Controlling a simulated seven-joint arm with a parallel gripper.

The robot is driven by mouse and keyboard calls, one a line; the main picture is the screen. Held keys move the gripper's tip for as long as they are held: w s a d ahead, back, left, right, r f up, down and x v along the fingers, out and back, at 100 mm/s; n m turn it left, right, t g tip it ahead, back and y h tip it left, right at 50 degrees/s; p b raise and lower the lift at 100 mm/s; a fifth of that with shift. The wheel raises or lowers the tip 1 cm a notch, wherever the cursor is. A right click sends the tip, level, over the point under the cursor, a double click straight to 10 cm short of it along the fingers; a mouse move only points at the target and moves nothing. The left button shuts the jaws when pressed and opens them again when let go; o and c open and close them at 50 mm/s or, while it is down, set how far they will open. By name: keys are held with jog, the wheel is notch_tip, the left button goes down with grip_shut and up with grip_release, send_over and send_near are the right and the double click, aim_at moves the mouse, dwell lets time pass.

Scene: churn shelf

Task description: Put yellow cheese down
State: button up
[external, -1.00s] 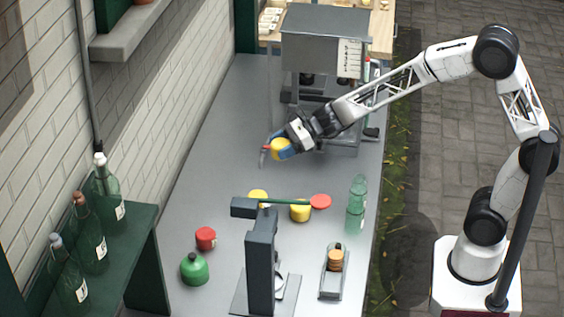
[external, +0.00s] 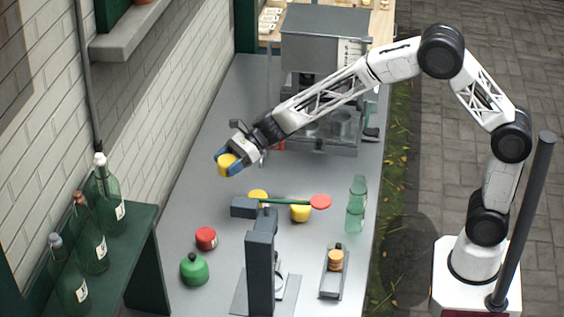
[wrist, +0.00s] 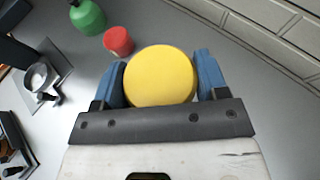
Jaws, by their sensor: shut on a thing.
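A round yellow cheese (external: 227,164) is held between the blue fingers of my gripper (external: 229,163). In the wrist view the yellow cheese (wrist: 160,76) fills the space between the two blue fingers, which touch its sides. My gripper is over the left middle part of the grey counter (external: 190,185), near the brick wall; the cheese appears to be above the surface, but the exact height is hard to tell.
A red piece (external: 206,238) and a green rounded thing (external: 194,269) stand at the left front. A dark press (external: 260,262) stands at the front middle, a green bottle (external: 356,205) at the right. A metal machine (external: 322,60) stands behind. The counter left of the cheese is clear.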

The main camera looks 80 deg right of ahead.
jog(key=w+a+f+n+g+y, duration=0.1)
jog(key=w+a+f, duration=0.2)
jog(key=w+a, duration=0.2)
jog(key=shift+w+a+g, duration=0.3)
jog(key=shift+w+a, duration=0.05)
jog(key=shift+w, duration=0.6)
jog(key=shift+f, duration=0.15)
send_over(205, 213)
jog(key=shift+f, duration=3)
jog(key=shift+f, duration=1.9)
jog(key=shift+f, duration=0.15)
jog(key=o, duration=1.1)
jog(key=shift+c, duration=0.2)
jog(key=shift+r, duration=0.2)
